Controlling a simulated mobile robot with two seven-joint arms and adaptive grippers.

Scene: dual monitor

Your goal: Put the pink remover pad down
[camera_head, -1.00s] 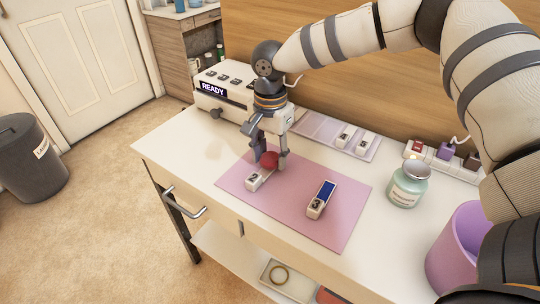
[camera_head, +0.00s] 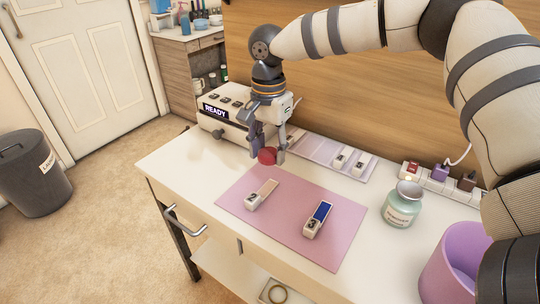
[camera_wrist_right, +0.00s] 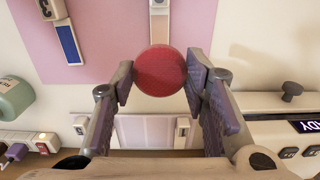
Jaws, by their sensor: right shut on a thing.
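The remover pad (camera_head: 267,156), a round pad that looks red to deep pink, is held in my right gripper (camera_head: 269,152). In the right wrist view, the pad (camera_wrist_right: 160,70) sits between the two fingertips, which press on its sides. The gripper hangs above the table near the back edge of the pink mat (camera_head: 235,197), with the pad apart from the mat. A small white device with a tan strip (camera_head: 261,195) lies on the mat in front of the gripper. A second one with a blue strip (camera_head: 318,220) lies to its right. My left gripper is not in view.
A white machine reading READY (camera_head: 222,115) stands at the back left. A pale tray (camera_head: 318,152) with small white pieces lies behind the mat. The table's left front is clear.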

